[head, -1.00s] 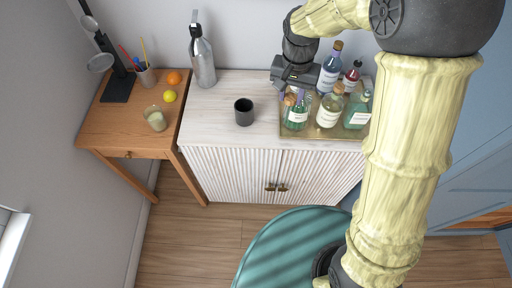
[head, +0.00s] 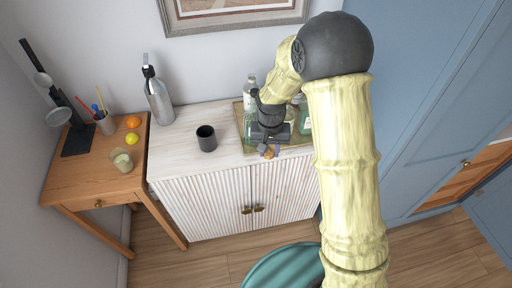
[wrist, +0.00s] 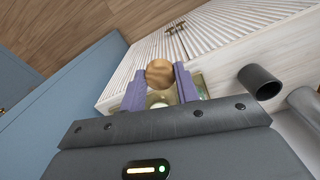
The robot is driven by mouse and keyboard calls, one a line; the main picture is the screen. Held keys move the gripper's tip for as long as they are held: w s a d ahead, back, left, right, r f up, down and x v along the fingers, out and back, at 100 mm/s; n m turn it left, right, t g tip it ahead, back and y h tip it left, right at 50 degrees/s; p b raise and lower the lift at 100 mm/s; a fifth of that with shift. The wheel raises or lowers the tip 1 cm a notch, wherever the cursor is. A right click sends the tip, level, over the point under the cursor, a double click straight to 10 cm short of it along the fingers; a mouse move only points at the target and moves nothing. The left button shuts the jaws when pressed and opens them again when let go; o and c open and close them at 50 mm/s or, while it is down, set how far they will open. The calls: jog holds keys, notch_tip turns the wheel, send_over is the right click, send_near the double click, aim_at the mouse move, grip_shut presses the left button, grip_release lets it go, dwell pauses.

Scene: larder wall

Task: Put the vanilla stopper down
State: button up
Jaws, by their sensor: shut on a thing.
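My gripper (head: 269,150) is low over the front part of the brass-coloured tray (head: 239,118) on the cabinet. It is shut on the stopper, a round wooden knob (wrist: 159,72) between the purple fingers in the wrist view. In the head view the stopper (head: 268,155) shows as a small brown spot near the tray's front edge. Below it in the wrist view is a pale round shape; I cannot tell what it is, or whether the stopper touches anything. My arm hides much of the tray and its bottles.
A clear bottle (head: 251,84) and a green bottle (head: 304,123) stand on the tray beside my arm. A dark cup (head: 206,138) stands left of the tray, a steel bottle (head: 158,98) further left. The whitewashed cabinet top (head: 180,150) is clear around the cup.

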jog(key=d+f+b, duration=0.2)
jog(key=d+f, duration=1.1)
jog(key=f, duration=0.5)
jog(key=shift+s+d+f+b, duration=0.3)
jog(key=shift+s+d, duration=0.05)
jog(key=shift+s, duration=0.05)
